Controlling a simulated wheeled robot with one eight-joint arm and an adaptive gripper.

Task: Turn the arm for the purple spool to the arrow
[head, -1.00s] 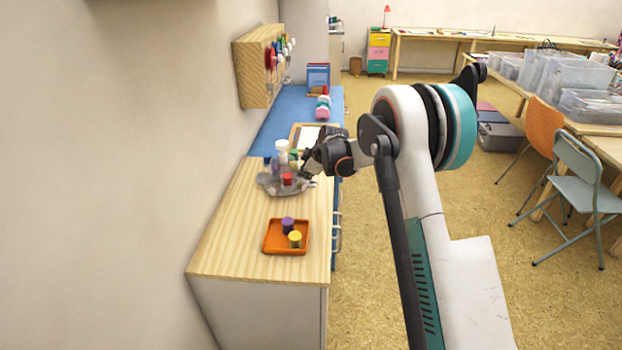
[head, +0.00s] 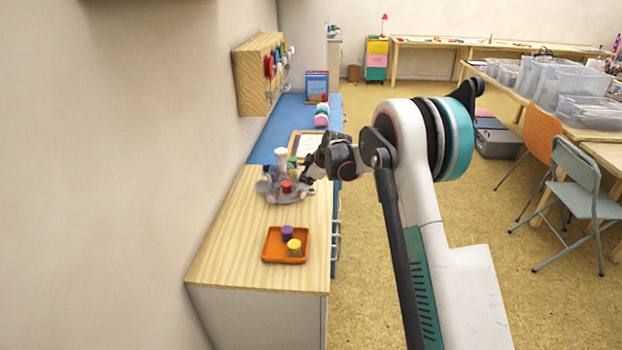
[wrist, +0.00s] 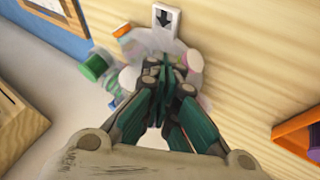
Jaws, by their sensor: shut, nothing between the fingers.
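A grey carousel (head: 270,188) with several arms stands on the wooden counter, with a white top and a red spool (head: 287,187). It is blurred in the wrist view, where a green spool (wrist: 94,67) and an orange one (wrist: 122,30) show on its left side. The arrow (wrist: 164,18) is black on a white plate at its edge. My gripper (head: 308,179) is shut and empty at the carousel's right side. In the wrist view my gripper (wrist: 165,70) covers the carousel's middle. I cannot tell which arm is for the purple spool (head: 287,233), which stands on the orange tray.
The orange tray (head: 270,257) is nearer on the counter and also holds a yellow spool (head: 294,247). A framed board (head: 305,144) lies behind the carousel. A wooden rack (head: 249,85) hangs on the left wall. Bare counter (head: 228,240) lies left of the tray.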

